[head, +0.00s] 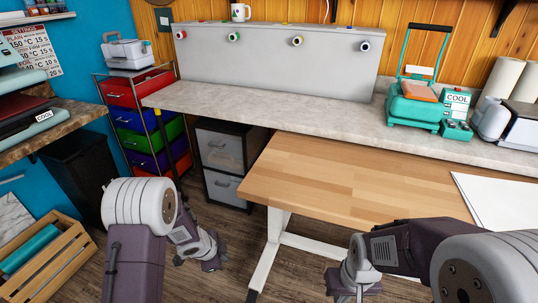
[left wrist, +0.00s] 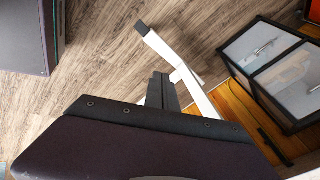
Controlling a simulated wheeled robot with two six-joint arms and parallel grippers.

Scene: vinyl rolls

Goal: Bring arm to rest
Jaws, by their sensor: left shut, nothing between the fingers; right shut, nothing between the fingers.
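My left arm comes in at the lower left of the head view. Its gripper (head: 212,264) hangs low over the wood floor, left of the white table leg, apart from any object. In the left wrist view its dark fingers (left wrist: 161,90) are together, with nothing between them. My right arm comes in at the lower right. Its gripper (head: 350,298) is cut off by the bottom edge, in front of the wooden table (head: 345,180), shut and holding nothing that I can see.
The white table leg (head: 268,250) stands right of my left gripper; it also shows in the left wrist view (left wrist: 172,55). A grey drawer unit (head: 222,165) stands behind. A wooden crate (head: 50,268) is at the lower left. White sheets (head: 500,200) lie on the table.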

